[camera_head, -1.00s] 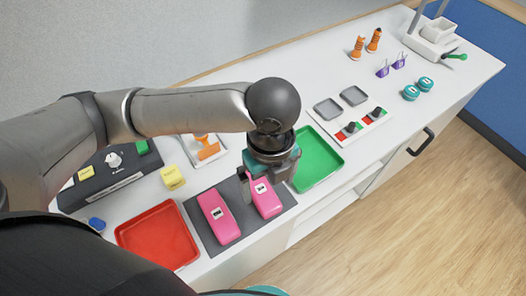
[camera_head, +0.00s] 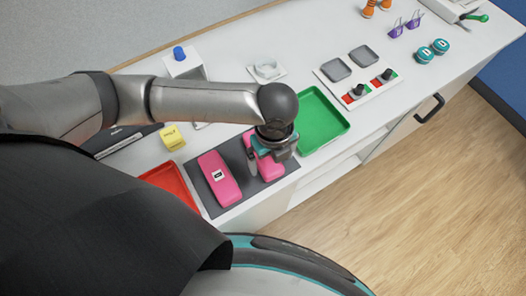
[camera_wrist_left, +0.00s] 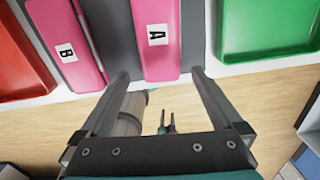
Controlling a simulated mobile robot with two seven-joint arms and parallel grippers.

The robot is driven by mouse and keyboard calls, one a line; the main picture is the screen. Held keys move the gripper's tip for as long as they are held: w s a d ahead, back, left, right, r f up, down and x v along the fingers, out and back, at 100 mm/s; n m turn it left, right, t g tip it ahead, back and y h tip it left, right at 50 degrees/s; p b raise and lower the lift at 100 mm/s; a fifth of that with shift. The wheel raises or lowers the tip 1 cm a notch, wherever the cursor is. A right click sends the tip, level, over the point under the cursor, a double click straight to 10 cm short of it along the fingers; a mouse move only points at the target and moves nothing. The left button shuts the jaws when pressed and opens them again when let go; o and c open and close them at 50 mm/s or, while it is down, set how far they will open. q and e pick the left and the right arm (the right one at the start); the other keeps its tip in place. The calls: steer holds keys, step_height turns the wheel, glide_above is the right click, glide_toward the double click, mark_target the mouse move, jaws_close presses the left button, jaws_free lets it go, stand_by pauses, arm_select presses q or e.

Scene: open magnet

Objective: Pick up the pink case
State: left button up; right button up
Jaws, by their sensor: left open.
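Two pink cases lie side by side on a dark grey mat (camera_head: 240,195). The left case (camera_head: 220,178) carries a white label, which reads B in the left wrist view (camera_wrist_left: 68,48). The right case (camera_head: 272,170) is labelled A in the left wrist view (camera_wrist_left: 156,50) and is partly hidden by my gripper in the head view. My left gripper (camera_head: 268,158) is open over the near part of the right case. In the left wrist view its fingers (camera_wrist_left: 159,75) stand either side of that case's end; contact cannot be told. A small dark two-pronged part, possibly my right gripper, shows low over the floor.
A green tray (camera_head: 340,133) stands right of the mat, and a red tray (camera_head: 170,180) stands left of it, partly covered by my body. A yellow block (camera_head: 172,137) lies behind the mat. A switch panel (camera_head: 393,82) stands beyond the green tray.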

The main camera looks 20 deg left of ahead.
mark_target(272, 167)
arm_select(q)
step_height(272, 167, down, 4)
steer(key=shift+d+r, duration=0.1)
steer(key=shift+r, duration=0.05)
steer(key=c, duration=1.5)
steer(key=shift+o, duration=0.2)
steer(key=shift+r, duration=0.1)
